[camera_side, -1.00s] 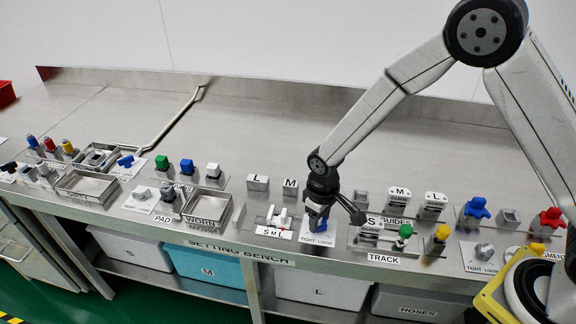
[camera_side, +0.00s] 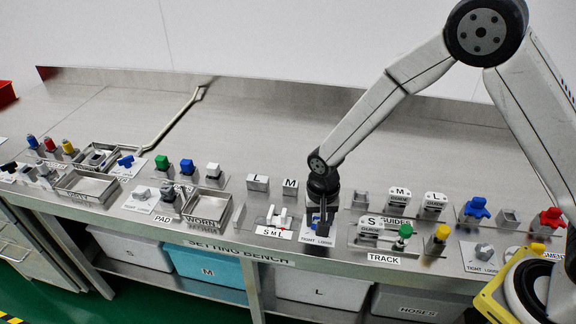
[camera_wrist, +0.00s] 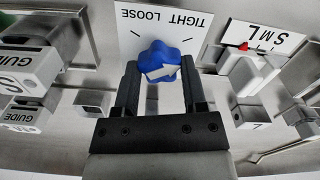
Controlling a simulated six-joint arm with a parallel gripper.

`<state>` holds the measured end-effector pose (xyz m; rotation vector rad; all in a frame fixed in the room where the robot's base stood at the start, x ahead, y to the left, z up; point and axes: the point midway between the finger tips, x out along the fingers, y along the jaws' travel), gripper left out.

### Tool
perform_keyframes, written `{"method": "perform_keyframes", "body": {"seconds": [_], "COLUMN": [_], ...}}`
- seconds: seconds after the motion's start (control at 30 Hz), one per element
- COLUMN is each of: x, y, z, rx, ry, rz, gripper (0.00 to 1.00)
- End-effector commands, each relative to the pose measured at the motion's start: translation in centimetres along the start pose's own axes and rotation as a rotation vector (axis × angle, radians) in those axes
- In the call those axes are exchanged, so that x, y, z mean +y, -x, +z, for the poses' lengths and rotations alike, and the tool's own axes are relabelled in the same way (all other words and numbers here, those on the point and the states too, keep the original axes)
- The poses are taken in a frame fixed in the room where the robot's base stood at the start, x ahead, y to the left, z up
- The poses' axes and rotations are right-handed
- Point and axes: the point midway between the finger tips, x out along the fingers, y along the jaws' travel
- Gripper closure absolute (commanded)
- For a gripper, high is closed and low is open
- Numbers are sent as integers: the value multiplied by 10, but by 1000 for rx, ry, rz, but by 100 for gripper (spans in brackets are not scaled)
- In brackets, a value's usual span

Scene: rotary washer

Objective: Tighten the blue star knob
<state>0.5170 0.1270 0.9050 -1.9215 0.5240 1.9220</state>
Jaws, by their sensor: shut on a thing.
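The blue star knob (camera_wrist: 158,62) sits on a white plate (camera_wrist: 180,22) lettered TIGHT and LOOSE. In the wrist view it lies between the two dark fingers of my gripper (camera_wrist: 160,88), which is shut on it. A pale bar mark crosses the knob's face and looks slightly tilted. In the side view my gripper (camera_side: 322,222) points down over the plate (camera_side: 314,247) and hides most of the knob.
Left of my gripper is the S M L slider (camera_side: 279,217). To the right are the guide blocks (camera_side: 370,227), a green knob (camera_side: 404,231) and a yellow knob (camera_side: 440,234). L and M blocks (camera_side: 257,183) stand behind. The bench behind them is clear.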

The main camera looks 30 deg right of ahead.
Motion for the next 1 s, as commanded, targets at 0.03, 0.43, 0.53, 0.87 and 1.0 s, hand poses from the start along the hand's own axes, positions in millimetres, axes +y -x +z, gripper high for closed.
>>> {"method": "perform_keyframes", "body": {"seconds": [0.03,0.43,0.53,0.87,1.0], "x": [0,0,0,0,0], "y": [1,1,1,0,0], "z": [0,0,0,0,0], "rx": [0,0,0,0,0], "ry": [-17,-63,-63,-61,-60], "rz": [0,-1,-1,-1,0], "gripper": [100,100,100,11,11]}}
